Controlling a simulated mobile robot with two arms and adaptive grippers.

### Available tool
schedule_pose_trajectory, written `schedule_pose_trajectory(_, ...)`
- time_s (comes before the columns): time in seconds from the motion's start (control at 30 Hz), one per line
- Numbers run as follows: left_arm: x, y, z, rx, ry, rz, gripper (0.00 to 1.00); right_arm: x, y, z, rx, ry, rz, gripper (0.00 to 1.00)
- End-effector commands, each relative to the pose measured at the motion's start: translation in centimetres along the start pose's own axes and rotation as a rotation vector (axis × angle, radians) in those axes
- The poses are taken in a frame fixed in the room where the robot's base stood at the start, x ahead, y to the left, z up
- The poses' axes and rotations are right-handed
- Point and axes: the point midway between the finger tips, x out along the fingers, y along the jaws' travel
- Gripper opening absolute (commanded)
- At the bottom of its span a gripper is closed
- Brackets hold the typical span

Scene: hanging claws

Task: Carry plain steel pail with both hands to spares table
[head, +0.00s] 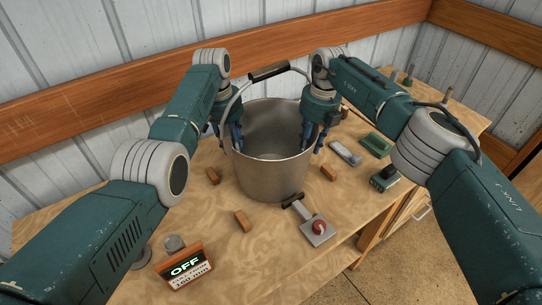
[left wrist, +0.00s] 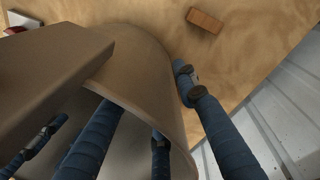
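The plain steel pail (head: 270,172) stands upright on the wooden table, its bail handle (head: 269,71) raised above its mouth. My left gripper (head: 226,137) is at the pail's left rim, with blue fingers inside and outside the wall. In the left wrist view, the pail's wall (left wrist: 150,70) passes between the fingers. The inner fingertips are hidden behind it, so I cannot tell whether they press on it. My right gripper (head: 314,138) straddles the right rim in the same way. I cannot tell how firmly it is closed. I cannot identify a spares table.
Wooden blocks (head: 242,221) lie around the pail. Small green items (head: 375,144) lie on the right. A wooden rail (head: 130,83) runs behind.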

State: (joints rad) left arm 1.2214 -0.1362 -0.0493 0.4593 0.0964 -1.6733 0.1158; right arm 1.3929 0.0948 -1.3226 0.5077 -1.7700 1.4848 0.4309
Motion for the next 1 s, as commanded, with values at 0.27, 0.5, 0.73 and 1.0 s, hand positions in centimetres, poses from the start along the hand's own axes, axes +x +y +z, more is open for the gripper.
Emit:
schedule_pose_trajectory(0.27,0.0,0.0,0.0,0.0,0.0,0.0,0.14,0.0,0.0,0.0,0.0,0.0,0.0,0.14)
schedule_pose_trajectory(0.5,0.0,0.0,0.0,0.0,0.0,0.0,0.0,0.0,0.0,0.0,0.0,0.0,0.0,0.0)
schedule_pose_trajectory(0.73,-0.1,0.0,0.0,0.0,0.001,0.0,0.0,0.0,0.0,0.0,0.0,0.0,0.0,0.0)
schedule_pose_trajectory(1.0,-1.0,0.1,-0.1,0.0,0.005,0.001,0.0,-0.9,0.2,0.1,-0.001,-0.002,0.001,0.0)
